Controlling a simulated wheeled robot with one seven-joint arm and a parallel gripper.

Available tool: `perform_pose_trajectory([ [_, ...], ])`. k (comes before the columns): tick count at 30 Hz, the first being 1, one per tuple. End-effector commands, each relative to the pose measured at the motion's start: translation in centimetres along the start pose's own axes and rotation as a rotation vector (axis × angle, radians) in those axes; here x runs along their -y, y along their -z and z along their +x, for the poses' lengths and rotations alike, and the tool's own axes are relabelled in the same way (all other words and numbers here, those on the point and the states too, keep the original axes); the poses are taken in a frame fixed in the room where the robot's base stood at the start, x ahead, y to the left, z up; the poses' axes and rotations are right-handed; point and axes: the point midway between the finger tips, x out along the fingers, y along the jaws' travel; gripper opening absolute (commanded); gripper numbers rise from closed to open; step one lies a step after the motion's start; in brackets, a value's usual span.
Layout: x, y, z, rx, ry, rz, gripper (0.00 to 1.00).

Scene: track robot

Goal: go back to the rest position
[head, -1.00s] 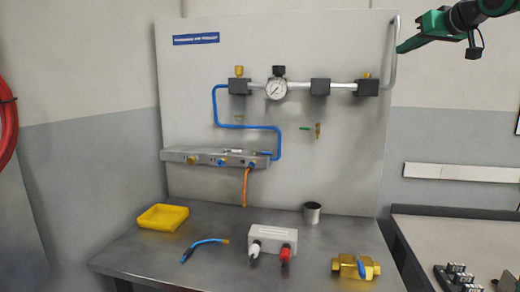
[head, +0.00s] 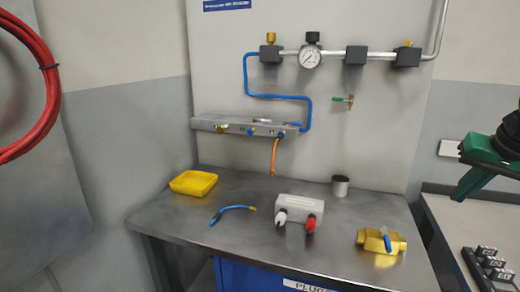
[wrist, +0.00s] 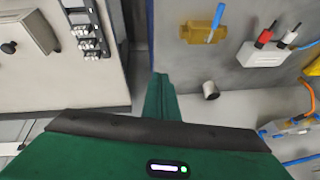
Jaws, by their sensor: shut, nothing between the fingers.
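My gripper (head: 462,192) is at the right edge of the head view. Its green fingers point down and left and are shut with nothing between them. It hangs in front of the wall and the right-hand bench, to the right of the work table, and appears to touch nothing. In the wrist view, the closed green fingers (wrist: 160,92) stick out past the dark edge of the gripper body. They show over the gap between the two benches. Part of my arm is cut off by the frame edge.
The grey table (head: 170,225) bears a yellow tray (head: 194,183), a blue hose (head: 230,211), a grey box (head: 300,207), a metal cup (head: 340,187) and a brass valve (head: 381,241). Behind stands a panel with a gauge (head: 310,57). A right-hand bench (head: 440,215) holds black blocks.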

Motion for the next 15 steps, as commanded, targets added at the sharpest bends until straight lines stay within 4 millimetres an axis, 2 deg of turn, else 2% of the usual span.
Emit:
perform_pose_trajectory([
  [1,-0.3,-2.7,0.8,0.048,-0.014,0.006,0.00],
  [9,-2.9,-15.9,3.6,0.285,-0.114,0.043,0.00],
  [12,-3.7,-19.7,4.0,0.353,-0.147,0.052,0.00],
  [15,-4.3,-22.4,4.2,0.400,-0.170,0.057,0.00],
])
